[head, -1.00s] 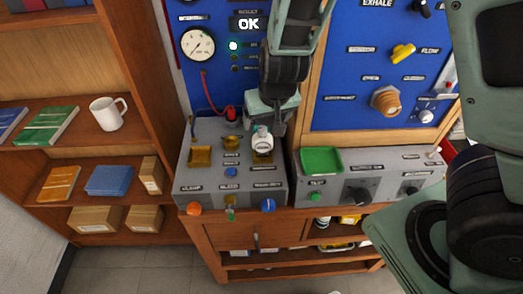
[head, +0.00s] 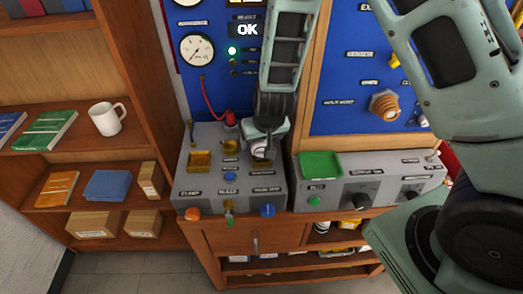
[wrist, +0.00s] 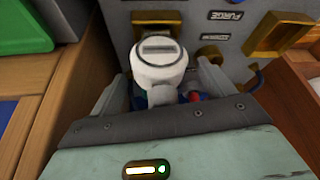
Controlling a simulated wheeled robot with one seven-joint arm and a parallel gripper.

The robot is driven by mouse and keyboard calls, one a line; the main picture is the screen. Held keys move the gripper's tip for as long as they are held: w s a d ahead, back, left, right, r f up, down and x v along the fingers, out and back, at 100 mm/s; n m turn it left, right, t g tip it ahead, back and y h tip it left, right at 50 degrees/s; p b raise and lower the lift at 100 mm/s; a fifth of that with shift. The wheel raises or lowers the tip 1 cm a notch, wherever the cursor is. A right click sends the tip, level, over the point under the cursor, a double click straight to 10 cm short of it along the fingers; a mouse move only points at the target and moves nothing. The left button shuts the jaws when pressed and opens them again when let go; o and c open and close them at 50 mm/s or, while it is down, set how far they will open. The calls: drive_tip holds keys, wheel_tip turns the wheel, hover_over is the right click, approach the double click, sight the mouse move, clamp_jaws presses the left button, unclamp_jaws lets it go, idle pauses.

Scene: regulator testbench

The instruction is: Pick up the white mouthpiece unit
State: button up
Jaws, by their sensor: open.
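The white mouthpiece unit (wrist: 158,62) stands on the grey bench console (head: 190,172), at its right-hand holder. It has a round white cap with a grey slot and a narrower white neck. In the head view only a small part of the unit (head: 259,143) shows beneath my gripper (head: 262,150). My gripper is open, and in the wrist view its fingers (wrist: 165,90) sit on either side of the unit. I cannot tell whether either finger touches it. The lower part of the unit is hidden by my gripper.
A second console with a green tray (head: 321,164) is close on the right. The blue panel with a gauge (head: 197,48) rises behind. A red hose (head: 212,100) hangs left of my gripper. A bookshelf with a white mug (head: 107,118) stands at the left.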

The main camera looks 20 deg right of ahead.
drive_tip(key=c, duration=1.2)
drive_tip(key=shift+o, duration=0.2)
drive_tip(key=shift+r, duration=0.15)
